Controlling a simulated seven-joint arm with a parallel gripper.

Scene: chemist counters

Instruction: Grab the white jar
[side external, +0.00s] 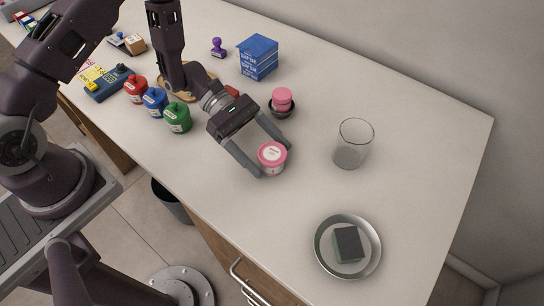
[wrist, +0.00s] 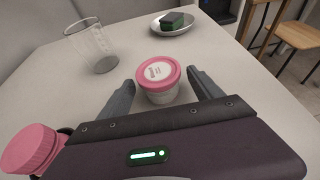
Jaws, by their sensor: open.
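The white jar (side external: 272,158) has a pink lid with a white label and stands upright on the counter. It also shows in the wrist view (wrist: 158,80), just ahead of my gripper. My gripper (side external: 275,157) is open, with one finger on each side of the jar. In the wrist view the fingers (wrist: 160,82) flank the jar, with a small gap visible on each side.
A glass beaker (side external: 353,143) and a metal plate (side external: 323,262) with a dark green sponge (side external: 348,244) stand to the right. Green (side external: 177,117), blue (side external: 155,101) and red (side external: 135,89) jars stand left. A blue box stack (side external: 258,57) is farther back.

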